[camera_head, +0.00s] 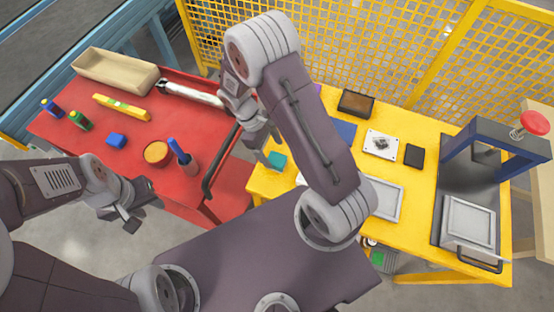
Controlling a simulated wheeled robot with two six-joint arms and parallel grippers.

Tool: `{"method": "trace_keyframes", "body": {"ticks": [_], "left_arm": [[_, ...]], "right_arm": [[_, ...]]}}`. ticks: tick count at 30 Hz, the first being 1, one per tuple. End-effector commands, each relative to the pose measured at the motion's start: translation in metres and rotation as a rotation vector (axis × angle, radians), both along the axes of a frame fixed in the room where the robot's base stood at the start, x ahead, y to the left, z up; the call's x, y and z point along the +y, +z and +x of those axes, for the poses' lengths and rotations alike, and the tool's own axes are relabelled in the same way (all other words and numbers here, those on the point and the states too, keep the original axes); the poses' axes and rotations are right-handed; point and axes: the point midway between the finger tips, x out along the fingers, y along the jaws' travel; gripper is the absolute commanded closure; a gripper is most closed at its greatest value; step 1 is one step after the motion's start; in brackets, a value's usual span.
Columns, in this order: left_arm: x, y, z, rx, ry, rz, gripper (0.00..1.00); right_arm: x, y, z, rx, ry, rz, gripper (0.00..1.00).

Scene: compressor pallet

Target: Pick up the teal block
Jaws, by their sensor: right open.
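The teal block (277,160) sits near the left end of the yellow table (418,202), close to its edge by the red cart. My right gripper (266,152) points down right at the block. It is open, with one finger showing just left of the block; the other finger is hard to make out. I cannot tell whether it touches the block. My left gripper (125,217) hangs in front of the red cart, far from the block. Its fingers are too small and dark to tell if they are open.
A blue press (490,140) stands at the right of the yellow table. A yellow mesh fence (400,50) runs behind.

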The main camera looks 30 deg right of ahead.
Motion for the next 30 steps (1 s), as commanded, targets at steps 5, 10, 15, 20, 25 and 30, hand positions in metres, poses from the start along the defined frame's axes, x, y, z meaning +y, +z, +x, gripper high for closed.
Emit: {"method": "trace_keyframes", "body": {"ticks": [5, 10, 15, 20, 25, 30], "left_arm": [[0.000, 0.001, 0.000, 0.000, 0.000, 0.000, 0.64], [0.000, 0.001, 0.000, 0.000, 0.000, 0.000, 0.64], [0.000, 0.001, 0.000, 0.000, 0.000, 0.000, 0.64], [0.000, 0.001, 0.000, 0.000, 0.000, 0.000, 0.64], [0.000, 0.001, 0.000, 0.000, 0.000, 0.000, 0.64], [0.000, 0.001, 0.000, 0.000, 0.000, 0.000, 0.64]], "right_arm": [[-0.003, -0.014, -0.006, 0.004, -0.001, 0.000, 0.25], [-0.010, -0.042, -0.014, 0.002, 0.000, -0.001, 0.25], [-0.011, -0.049, -0.016, -0.001, -0.001, 0.000, 0.25], [-0.011, -0.048, -0.015, -0.002, -0.001, 0.001, 0.36], [-0.011, -0.048, -0.015, -0.001, 0.000, 0.001, 0.83], [-0.011, -0.048, -0.015, -0.001, 0.000, 0.001, 0.94]]}}
